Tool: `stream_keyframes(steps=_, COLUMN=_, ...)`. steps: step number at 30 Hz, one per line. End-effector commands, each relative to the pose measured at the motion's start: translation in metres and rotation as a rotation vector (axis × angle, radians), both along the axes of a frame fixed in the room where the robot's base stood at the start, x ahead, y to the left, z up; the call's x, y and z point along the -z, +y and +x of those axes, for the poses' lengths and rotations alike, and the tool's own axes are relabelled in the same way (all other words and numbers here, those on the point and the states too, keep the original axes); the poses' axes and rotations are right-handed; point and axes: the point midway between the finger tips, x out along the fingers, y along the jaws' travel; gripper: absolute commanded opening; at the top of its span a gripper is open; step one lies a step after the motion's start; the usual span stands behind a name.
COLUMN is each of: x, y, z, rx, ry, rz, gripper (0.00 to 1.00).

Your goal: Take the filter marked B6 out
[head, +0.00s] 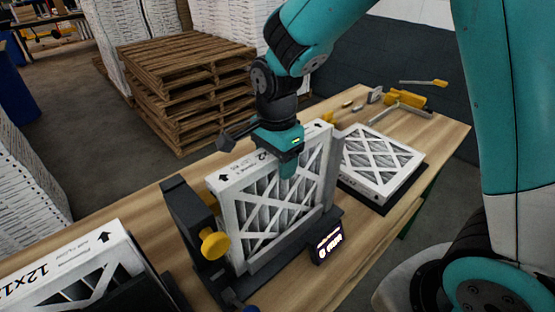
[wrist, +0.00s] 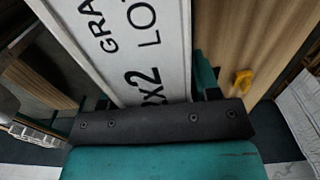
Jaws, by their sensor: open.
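A white-framed pleated filter (head: 232,215) stands upright in a dark holder (head: 262,262) on the wooden table. No B6 mark can be read on it. Its top edge carries an arrow and print, and the wrist view shows "GRA", "x2" and "LOT" on this white edge (wrist: 130,40). My gripper (head: 286,160) is over the top edge, pointing down, with one teal finger in front of the filter's face. The jaws are open and straddle the edge; the far finger is mostly hidden, and contact cannot be told.
A second filter (head: 380,160) lies flat on a dark mat at the right. A third (head: 75,272), printed "12x1", is at lower left. A yellow knob (head: 214,244) and a small lit display (head: 327,242) flank the holder. Yellow-handled tools (head: 405,101) lie behind; pallets (head: 185,85) stand beyond.

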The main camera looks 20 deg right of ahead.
Motion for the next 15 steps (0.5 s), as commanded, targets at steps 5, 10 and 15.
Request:
stream_keyframes(steps=5, x=-0.014, y=0.000, z=0.000, rx=0.000, ry=-0.001, rz=0.000, gripper=0.56)
stream_keyframes(steps=10, x=-0.025, y=0.000, z=0.000, rx=0.000, ry=0.000, rz=0.000, gripper=0.56)
stream_keyframes(steps=15, x=-0.036, y=0.000, z=0.000, rx=0.000, ry=0.000, rz=0.000, gripper=0.56)
